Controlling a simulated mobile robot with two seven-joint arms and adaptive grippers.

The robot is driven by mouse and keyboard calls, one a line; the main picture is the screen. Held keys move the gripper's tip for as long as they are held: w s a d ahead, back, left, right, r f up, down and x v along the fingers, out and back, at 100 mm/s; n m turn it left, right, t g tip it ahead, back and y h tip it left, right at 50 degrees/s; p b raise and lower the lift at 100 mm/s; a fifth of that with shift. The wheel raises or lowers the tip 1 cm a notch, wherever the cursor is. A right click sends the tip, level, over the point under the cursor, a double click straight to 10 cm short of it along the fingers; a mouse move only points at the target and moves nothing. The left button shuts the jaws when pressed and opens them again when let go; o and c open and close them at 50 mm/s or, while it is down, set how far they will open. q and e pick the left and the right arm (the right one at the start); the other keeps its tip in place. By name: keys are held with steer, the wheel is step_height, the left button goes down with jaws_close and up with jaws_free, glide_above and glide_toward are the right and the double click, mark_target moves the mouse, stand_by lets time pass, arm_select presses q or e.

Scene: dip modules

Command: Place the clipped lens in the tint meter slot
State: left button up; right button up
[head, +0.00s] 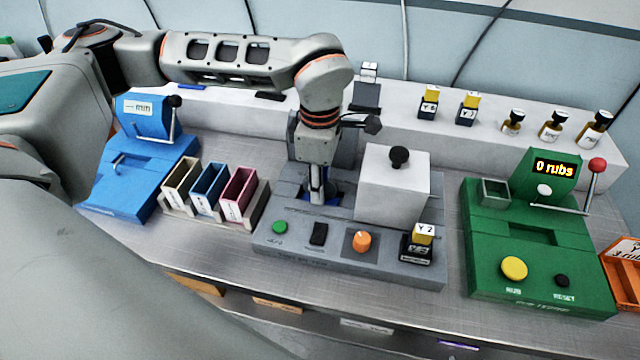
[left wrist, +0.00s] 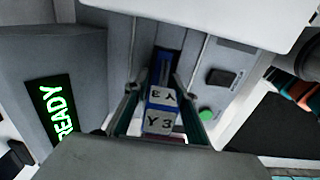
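The clipped lens (left wrist: 158,122), a blue and white piece marked Y 3, stands between the fingers of my left gripper (left wrist: 157,88) in the left wrist view. Its far blue end points down at the dark slot area of the grey tint meter (head: 345,235). In the head view my left gripper (head: 318,198) points down over that area, left of a white block with a black knob (head: 393,190). Blue shows around the fingertips there. I cannot tell whether the fingers press on the clip or how deep it sits. A READY display (left wrist: 55,118) glows green. My right gripper is out of view.
A blue device (head: 130,180) with a lever and several coloured bins (head: 208,190) stand left. A green machine (head: 540,240) reading 0 rubs stands right. A yellow-topped Y 7 piece (head: 423,235) stands at the meter's front right. Blocks and bottles line the back shelf (head: 400,118).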

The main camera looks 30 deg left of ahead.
arm_select(q)
step_height(320, 180, up, 11)
steer(key=shift+r, duration=0.2)
steer(key=shift+s+r, duration=0.1)
steer(key=shift+r, duration=0.35)
stand_by(0.4)
